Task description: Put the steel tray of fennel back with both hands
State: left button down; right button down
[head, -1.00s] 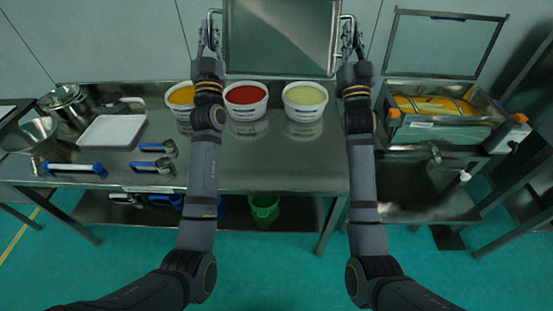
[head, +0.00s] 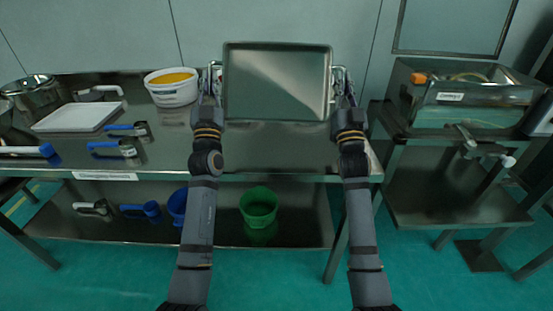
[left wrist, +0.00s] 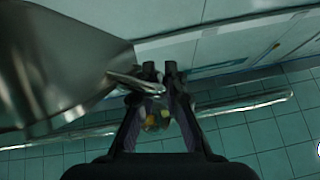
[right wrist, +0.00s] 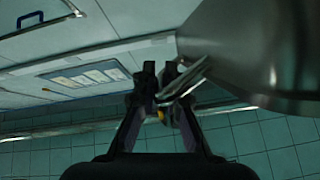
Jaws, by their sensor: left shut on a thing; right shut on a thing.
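The steel tray (head: 277,82) is a plain rectangular pan held up in front of me over the table, its inner face toward the head camera. I see no fennel in it. My left gripper (head: 213,82) is shut on the tray's left handle, and my right gripper (head: 341,84) is shut on its right handle. In the left wrist view the jaws (left wrist: 161,85) close around a bright metal handle bar beside the tray's wall (left wrist: 60,60). In the right wrist view the jaws (right wrist: 165,88) close around the other handle beside the tray wall (right wrist: 245,50).
The steel table (head: 270,155) has clear surface in front of the tray. A white tub of orange contents (head: 172,88) stands left of it. Further left are a white tray (head: 78,117) and blue-handled scoops (head: 112,148). A sink unit with a glass-sided box (head: 470,100) stands right.

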pick_arm(q)
jog(key=shift+s+a+r, duration=0.2)
jog(key=shift+s, duration=0.05)
pick_arm(e)
jog(key=shift+s+d, duration=0.1)
pick_arm(q)
jog(key=shift+f, duration=0.1)
pick_arm(e)
jog(key=shift+f, duration=0.1)
